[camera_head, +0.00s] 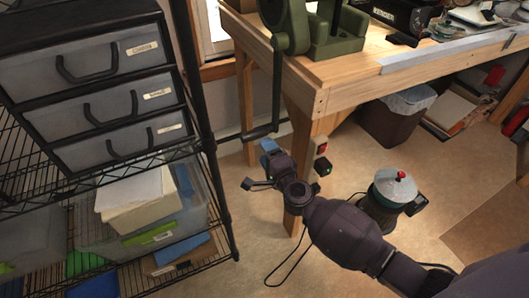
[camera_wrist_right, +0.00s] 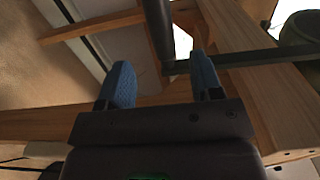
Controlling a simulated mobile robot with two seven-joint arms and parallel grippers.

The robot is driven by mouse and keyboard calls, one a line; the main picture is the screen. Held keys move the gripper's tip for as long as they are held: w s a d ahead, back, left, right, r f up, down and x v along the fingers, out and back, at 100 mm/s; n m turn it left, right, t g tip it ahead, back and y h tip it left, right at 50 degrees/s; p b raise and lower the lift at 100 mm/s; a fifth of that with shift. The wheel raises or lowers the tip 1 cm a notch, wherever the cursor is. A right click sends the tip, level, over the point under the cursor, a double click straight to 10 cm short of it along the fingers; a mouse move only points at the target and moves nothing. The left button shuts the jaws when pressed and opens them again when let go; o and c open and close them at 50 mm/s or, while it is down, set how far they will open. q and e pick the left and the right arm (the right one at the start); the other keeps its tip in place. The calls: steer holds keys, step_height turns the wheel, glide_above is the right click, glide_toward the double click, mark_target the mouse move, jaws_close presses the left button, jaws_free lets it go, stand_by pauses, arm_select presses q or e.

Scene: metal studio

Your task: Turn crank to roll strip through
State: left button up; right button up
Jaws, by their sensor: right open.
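The green rolling machine (camera_head: 335,40) stands on the wooden bench's left end. Its crank arm (camera_head: 277,90) hangs down past the bench edge, with a dark handle (camera_head: 258,133) at its lower end pointing left. My right gripper (camera_head: 267,152), with blue fingers, is just below the handle, open and empty. In the right wrist view, the handle (camera_wrist_right: 157,28) shows between and ahead of the open fingers (camera_wrist_right: 158,78), apart from both; the crank arm (camera_wrist_right: 262,57) extends right. A long grey metal strip (camera_head: 450,49) lies along the bench; I cannot tell if it is the task's strip. My left gripper is out of view.
A black wire shelf with drawers (camera_head: 110,55) stands at the left, its post close to the handle. The bench leg (camera_head: 296,150) is right beside my gripper. A teal-topped canister (camera_head: 393,187) stands right of my forearm. A bin (camera_head: 395,118) sits under the bench.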

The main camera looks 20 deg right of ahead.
mark_target(257, 138)
steer(key=w+b, duration=0.1)
steer(key=w, duration=0.6)
steer(key=shift+a+f+b, duration=0.1)
steer(key=shift+a+b, duration=0.05)
steer(key=shift+b, duration=0.25)
steer(key=shift+w, duration=0.55)
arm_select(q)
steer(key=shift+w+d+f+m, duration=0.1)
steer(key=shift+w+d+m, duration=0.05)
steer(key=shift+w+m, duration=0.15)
arm_select(e)
steer(key=shift+w+r, duration=0.1)
steer(key=shift+r, duration=0.1)
